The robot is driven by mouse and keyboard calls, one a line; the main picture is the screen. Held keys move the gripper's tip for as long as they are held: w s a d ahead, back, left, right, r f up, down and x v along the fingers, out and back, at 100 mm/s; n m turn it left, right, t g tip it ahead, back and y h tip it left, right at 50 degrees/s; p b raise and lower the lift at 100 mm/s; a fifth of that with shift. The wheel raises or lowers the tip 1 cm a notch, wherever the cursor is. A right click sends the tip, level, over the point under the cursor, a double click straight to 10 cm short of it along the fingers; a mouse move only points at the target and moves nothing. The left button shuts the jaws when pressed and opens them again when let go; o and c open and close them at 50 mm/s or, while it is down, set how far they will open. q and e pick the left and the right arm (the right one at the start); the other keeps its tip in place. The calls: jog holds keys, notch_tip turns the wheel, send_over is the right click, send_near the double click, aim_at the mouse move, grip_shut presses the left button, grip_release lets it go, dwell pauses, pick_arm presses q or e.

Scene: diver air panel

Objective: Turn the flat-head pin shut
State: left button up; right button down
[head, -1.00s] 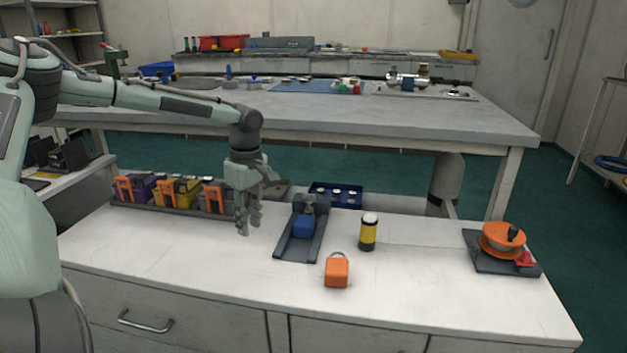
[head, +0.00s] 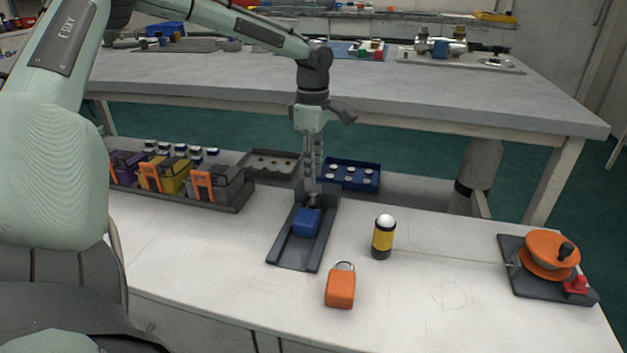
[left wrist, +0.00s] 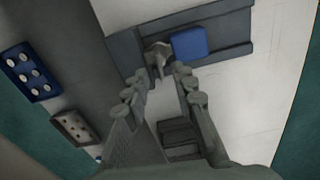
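A grey flat-head pin (head: 312,200) stands at the far end of a dark channel-shaped base (head: 292,257), behind a blue block (head: 307,222). In the left wrist view the pin (left wrist: 158,58) shows just beyond my fingertips, next to the blue block (left wrist: 189,42). My left gripper (head: 312,188) points down over the pin in the head view. In the left wrist view its fingers (left wrist: 157,82) are apart with a narrow gap, and nothing is held between them. Whether a fingertip touches the pin I cannot tell. My right gripper is not in view.
A yellow-black cylinder (head: 383,238) and an orange padlock-like block (head: 340,288) stand right of the base. An orange reel (head: 551,252) sits far right. Coloured bins (head: 165,175) stand left, a blue tray (head: 350,175) behind. The bench's left front is clear.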

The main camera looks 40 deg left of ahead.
pick_arm(q)
jog(key=shift+f, duration=1.75)
jog(key=shift+w, duration=0.1)
grip_shut()
